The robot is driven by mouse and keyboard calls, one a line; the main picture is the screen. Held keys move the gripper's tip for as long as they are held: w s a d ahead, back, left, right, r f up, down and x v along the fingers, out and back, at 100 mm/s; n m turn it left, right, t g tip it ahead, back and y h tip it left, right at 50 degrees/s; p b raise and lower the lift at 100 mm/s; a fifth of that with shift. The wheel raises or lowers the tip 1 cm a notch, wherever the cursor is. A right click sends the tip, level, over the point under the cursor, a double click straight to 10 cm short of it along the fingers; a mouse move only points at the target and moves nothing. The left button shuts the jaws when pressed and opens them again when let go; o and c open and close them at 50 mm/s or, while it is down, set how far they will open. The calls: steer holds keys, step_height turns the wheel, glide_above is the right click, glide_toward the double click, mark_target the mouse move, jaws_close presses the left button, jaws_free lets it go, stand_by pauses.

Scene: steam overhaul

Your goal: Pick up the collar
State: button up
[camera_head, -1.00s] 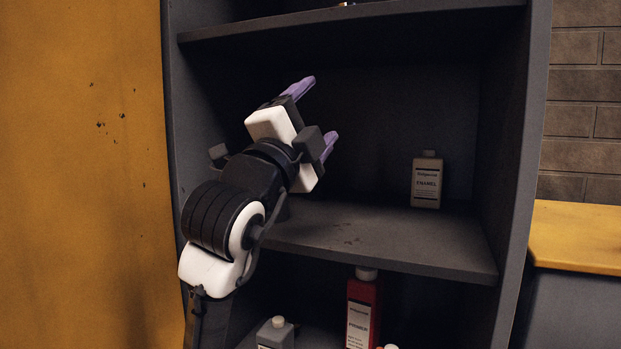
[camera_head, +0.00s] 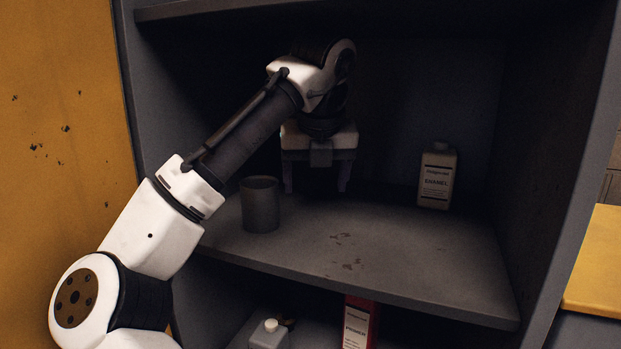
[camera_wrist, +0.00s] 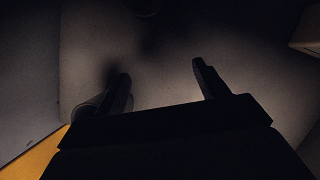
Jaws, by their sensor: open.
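A grey, open-topped cylinder (camera_head: 260,208) stands upright near the left front of the middle shelf (camera_head: 400,262). It may be the collar; I cannot tell for sure. My gripper (camera_head: 317,186) is open and points down over the shelf, to the right of the cylinder and apart from it in the head view. In the wrist view, my gripper (camera_wrist: 160,70) has nothing between its fingers. A rounded shape that looks like the cylinder (camera_wrist: 88,108) is partly hidden behind the left finger. A dark round thing (camera_wrist: 146,8) at the top edge is too dim to name.
An enamel bottle (camera_head: 437,180) stands at the back right of the shelf. A red bottle (camera_head: 358,325) and a grey bottle (camera_head: 269,335) stand on the shelf below. Side walls and an upper shelf (camera_head: 230,8) enclose the space. The shelf's front middle is clear.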

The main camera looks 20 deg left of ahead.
mark_target(311, 174)
steer(key=w, duration=0.1)
steer(key=w+a, duration=0.1)
steer(key=w, duration=0.1)
steer(key=w+a+p, duration=0.1)
steer(key=shift+w+a, duration=0.1)
steer(key=shift+w, duration=0.3)
steer(key=shift+w+a+r+p, duration=0.1)
steer(key=shift+w+a+p, duration=0.25)
steer(key=shift+w, duration=0.3)
steer(key=shift+w+a+r+p, duration=0.15)
steer(key=shift+w+p, duration=0.25)
steer(key=shift+w, duration=0.2)
steer(key=shift+w+a+f+p, duration=0.25)
steer(key=shift+w+f+p, duration=0.1)
steer(key=shift+f, duration=0.2)
steer(key=shift+w+a+f+p, duration=0.2)
steer(key=shift+w+f, duration=0.15)
steer(key=shift+f, duration=0.15)
steer(key=shift+w+f, duration=0.15)
steer(key=shift+f, duration=0.5)
steer(key=c, duration=1.3)
steer(key=shift+c, duration=0.5)
steer(key=shift+r, duration=0.25)
